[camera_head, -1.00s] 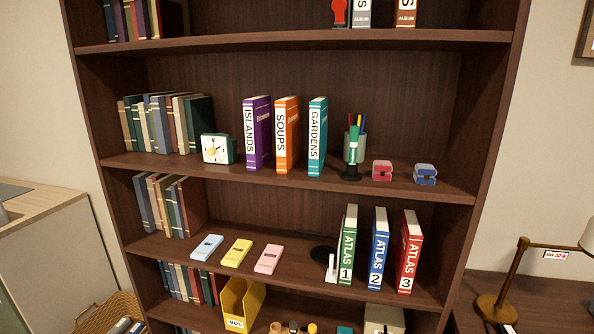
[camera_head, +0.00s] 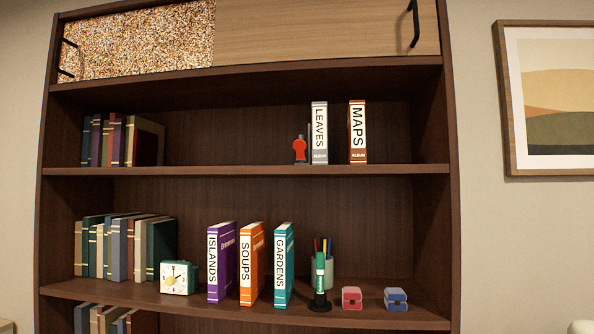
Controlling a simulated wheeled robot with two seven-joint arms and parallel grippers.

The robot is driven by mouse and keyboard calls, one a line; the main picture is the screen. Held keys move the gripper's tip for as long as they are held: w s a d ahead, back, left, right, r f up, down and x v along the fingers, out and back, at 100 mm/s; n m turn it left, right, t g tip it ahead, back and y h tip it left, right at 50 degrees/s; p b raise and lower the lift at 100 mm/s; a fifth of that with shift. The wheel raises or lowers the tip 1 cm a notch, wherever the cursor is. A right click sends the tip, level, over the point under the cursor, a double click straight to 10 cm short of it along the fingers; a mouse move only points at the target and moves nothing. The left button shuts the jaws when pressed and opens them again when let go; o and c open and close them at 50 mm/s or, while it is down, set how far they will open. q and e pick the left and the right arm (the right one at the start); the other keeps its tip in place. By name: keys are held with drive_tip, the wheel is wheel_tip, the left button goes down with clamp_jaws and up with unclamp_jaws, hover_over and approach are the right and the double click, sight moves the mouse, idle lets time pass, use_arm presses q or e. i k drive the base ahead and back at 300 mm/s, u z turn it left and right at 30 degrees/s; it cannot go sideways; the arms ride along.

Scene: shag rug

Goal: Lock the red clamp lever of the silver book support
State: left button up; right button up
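A small red lever piece (camera_head: 299,149) stands upright on the upper shelf, just left of the LEAVES album (camera_head: 319,134). It looks like the red clamp lever, with a dark part at its top right; the silver body of the support is not clearly visible, and I cannot tell the lever's exact position. The MAPS album (camera_head: 357,133) stands to the right, apart from LEAVES. Neither of my grippers is in view.
Dark books (camera_head: 110,141) fill the upper shelf's left end; its middle is bare. Below stand a clock (camera_head: 179,278), ISLANDS (camera_head: 221,262), SOUPS (camera_head: 252,263), GARDENS (camera_head: 284,264), a black-based green item (camera_head: 319,285), a pink block (camera_head: 352,298) and a blue block (camera_head: 396,299). Cabinet doors (camera_head: 328,30) are above.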

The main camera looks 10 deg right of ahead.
sight(299, 146)
drive_tip(key=z, duration=0.6)
drive_tip(key=k, duration=0.75)
drive_tip(key=u, duration=1.4)
